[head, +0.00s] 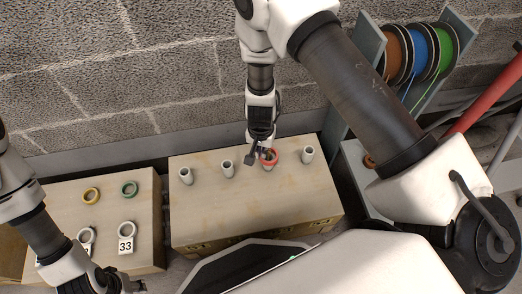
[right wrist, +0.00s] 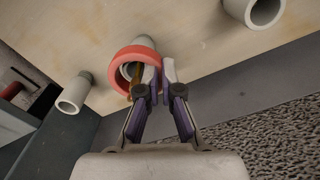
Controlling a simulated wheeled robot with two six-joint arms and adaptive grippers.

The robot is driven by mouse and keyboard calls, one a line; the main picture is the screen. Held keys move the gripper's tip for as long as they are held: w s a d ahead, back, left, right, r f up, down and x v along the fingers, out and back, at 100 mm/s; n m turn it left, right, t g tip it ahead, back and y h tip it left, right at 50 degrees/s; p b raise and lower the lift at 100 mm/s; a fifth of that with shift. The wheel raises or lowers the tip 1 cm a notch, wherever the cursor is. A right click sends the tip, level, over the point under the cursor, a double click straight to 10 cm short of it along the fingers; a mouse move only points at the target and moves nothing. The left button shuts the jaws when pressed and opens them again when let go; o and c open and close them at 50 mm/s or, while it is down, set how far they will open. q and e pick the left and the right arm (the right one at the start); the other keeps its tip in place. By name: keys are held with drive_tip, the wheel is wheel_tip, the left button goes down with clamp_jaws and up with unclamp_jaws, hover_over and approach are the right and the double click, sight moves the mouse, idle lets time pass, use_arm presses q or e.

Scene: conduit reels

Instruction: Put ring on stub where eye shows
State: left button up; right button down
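Several pale stubs stand in a row on the wooden box: far left (head: 186,176), second (head: 227,169), third, and far right (head: 308,155). A red ring (head: 275,154) is at the third stub; it also shows in the right wrist view (right wrist: 118,58). There the stub's mouth appears inside the ring; how far the ring is down is unclear. A brass-coloured piece (right wrist: 135,86) shows inside it. My right gripper (right wrist: 161,72) has its fingertips close together, with the ring's near wall between them. My left gripper (head: 115,283) is partly seen at the bottom edge.
A rack with cable reels (head: 419,52) stands at the back right. A block wall is behind.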

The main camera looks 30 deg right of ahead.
drive_tip(key=shift+r+p, duration=0.4)
drive_tip(key=shift+p, duration=0.3)
drive_tip(key=shift+r+p, duration=3.4)
drive_tip(key=shift+r, duration=0.4)
drive_tip(key=shift+r, duration=0.1)
drive_tip(key=shift+r+p, duration=0.2)
drive_tip(key=shift+p, duration=0.15)
drive_tip(key=shift+f, duration=0.1)
drive_tip(key=shift+f+b, duration=3.6)
drive_tip(key=shift+f, duration=0.75)
drive_tip(key=shift+s+f, duration=0.1)
drive_tip(key=shift+f, duration=0.15)
